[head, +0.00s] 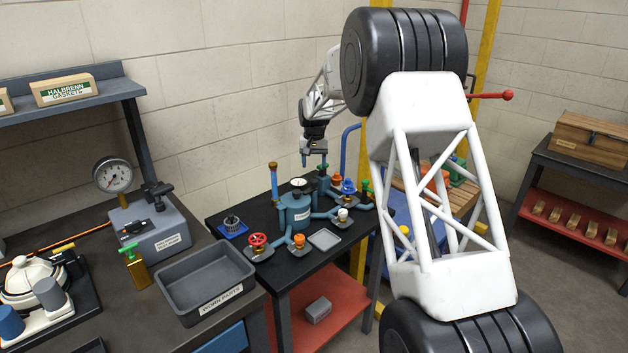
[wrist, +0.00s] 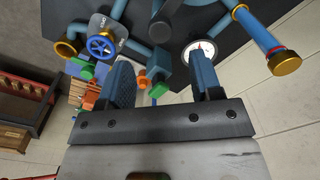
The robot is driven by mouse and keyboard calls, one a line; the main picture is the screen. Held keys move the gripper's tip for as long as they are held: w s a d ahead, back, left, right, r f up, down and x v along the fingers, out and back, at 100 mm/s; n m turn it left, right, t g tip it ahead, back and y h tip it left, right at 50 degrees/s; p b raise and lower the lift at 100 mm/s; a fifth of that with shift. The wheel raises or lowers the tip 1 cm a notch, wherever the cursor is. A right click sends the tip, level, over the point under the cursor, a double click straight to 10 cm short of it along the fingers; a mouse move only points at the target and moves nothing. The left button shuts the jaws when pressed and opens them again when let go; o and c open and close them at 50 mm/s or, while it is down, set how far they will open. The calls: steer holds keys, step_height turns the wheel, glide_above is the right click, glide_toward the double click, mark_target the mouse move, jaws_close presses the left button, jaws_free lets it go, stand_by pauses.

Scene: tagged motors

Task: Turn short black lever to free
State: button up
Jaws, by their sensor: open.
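I cannot identify the short black lever with certainty. Small black fittings (head: 133,228) sit on the grey box (head: 168,240) under the large gauge, far left of my gripper. My gripper (head: 314,161) is open and empty, pointing down over the back of the black table. In the wrist view its two blue fingers stand apart, with a teal fitting (wrist: 163,56) with orange and green parts seen between them. I cannot tell whether anything touches the fingers.
The black table (head: 285,262) carries a teal tank (head: 296,213) with pipes, a red handwheel (head: 258,241), and blue, orange and white knobs. A tall blue tube (head: 274,184) stands left of the gripper. A grey bin (head: 205,283) is on the left bench.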

mark_target(314, 181)
steer(key=shift+f, duration=3.55)
steer(key=c, duration=0.9)
